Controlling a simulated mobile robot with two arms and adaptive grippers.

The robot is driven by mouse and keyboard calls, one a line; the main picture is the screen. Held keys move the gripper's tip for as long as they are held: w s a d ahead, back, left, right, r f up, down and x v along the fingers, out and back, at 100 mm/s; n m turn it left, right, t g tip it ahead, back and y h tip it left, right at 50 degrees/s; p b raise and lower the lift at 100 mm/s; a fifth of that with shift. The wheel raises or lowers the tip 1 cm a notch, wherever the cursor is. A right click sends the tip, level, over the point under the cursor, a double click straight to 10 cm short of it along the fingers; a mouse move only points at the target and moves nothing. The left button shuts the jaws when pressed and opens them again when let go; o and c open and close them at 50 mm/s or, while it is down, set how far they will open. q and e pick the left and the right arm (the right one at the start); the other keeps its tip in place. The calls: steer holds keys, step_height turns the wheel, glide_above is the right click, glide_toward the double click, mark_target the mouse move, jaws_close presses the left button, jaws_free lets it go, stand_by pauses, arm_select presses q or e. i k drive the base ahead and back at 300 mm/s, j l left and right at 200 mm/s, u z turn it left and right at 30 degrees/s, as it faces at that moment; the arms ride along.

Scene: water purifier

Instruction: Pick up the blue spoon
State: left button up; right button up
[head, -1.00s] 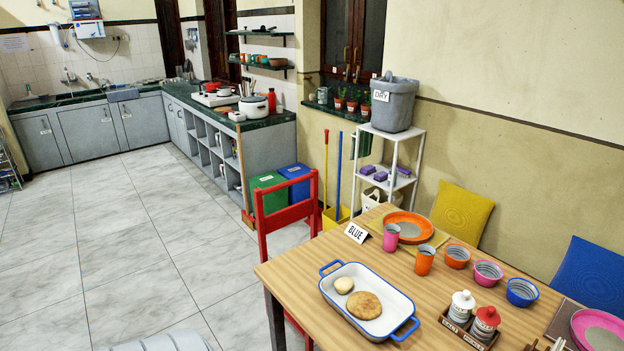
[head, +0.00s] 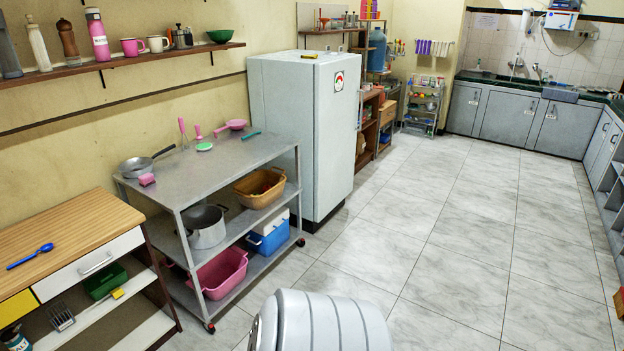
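The blue spoon (head: 31,256) lies on the wooden top of a drawer cabinet (head: 78,233) at the far left of the head view. Its bowl points to the upper right and its handle to the lower left. Nothing touches it from above. Neither of my grippers shows in the head view.
A grey metal cart (head: 222,160) with pans and pink utensils stands right of the cabinet. A white fridge (head: 305,130) stands behind it. A shelf (head: 120,61) with bottles and mugs hangs above. The tiled floor (head: 440,250) to the right is clear.

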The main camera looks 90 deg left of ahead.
mark_target(46, 248)
steer(key=u, duration=4.5)
steer(key=i+z, duration=0.25)
steer(key=i, duration=0.5)
steer(key=i+j+z, duration=0.15)
steer(key=i+z, duration=0.15)
steer(key=i, duration=0.45)
